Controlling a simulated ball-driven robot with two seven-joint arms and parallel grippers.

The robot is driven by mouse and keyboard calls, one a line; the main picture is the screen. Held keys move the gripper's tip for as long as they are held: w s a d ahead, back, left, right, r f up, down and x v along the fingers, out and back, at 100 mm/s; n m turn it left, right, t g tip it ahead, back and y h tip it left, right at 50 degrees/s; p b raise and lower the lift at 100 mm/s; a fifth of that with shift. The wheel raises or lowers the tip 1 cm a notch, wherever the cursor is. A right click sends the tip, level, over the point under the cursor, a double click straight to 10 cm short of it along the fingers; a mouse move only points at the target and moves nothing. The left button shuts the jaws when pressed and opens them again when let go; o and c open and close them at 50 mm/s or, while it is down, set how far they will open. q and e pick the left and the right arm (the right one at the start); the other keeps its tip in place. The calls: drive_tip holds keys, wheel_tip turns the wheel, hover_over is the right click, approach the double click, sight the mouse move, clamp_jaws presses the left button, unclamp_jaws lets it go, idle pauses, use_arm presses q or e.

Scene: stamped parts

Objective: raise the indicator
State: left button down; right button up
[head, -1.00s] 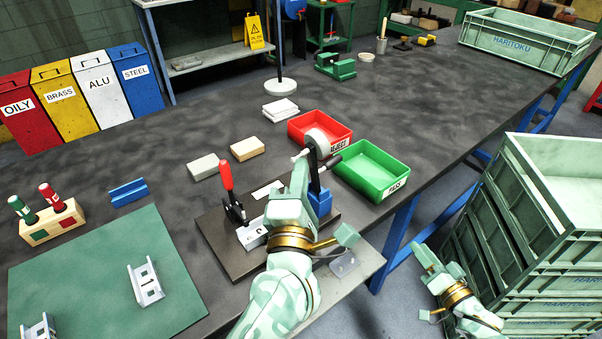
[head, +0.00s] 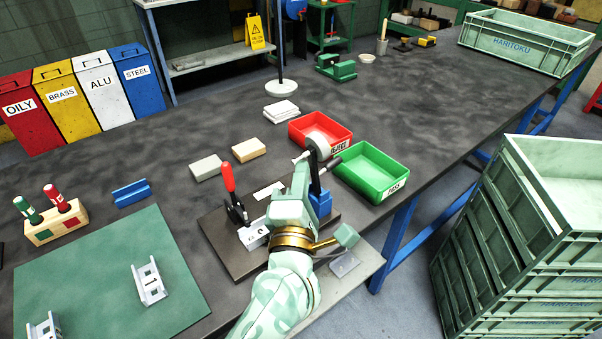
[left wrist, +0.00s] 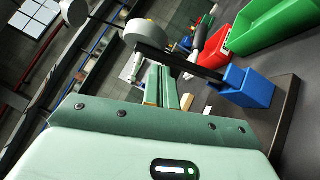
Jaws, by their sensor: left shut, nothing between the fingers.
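The indicator (head: 319,146) has a round pale dial on a dark arm above a blue block (head: 322,204), on a dark base plate (head: 224,250). In the left wrist view the dial (left wrist: 146,33) is beyond the fingers, and the arm runs right to the blue block (left wrist: 247,87). My left gripper (head: 303,168) is shut and empty, just beside the indicator. Its fingers (left wrist: 165,88) show together below the dial; I cannot tell whether they touch it. A silver part (head: 253,235) sits beside a red-handled clamp (head: 229,178), partly behind my gripper. My right gripper is out of view.
A red tray (head: 298,135) and a green tray (head: 378,176) stand just behind and right of the indicator. Grey and tan blocks (head: 248,150) lie behind the plate. A green mat (head: 90,270) with silver brackets (head: 150,284) and a stamp holder (head: 57,226) are at left.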

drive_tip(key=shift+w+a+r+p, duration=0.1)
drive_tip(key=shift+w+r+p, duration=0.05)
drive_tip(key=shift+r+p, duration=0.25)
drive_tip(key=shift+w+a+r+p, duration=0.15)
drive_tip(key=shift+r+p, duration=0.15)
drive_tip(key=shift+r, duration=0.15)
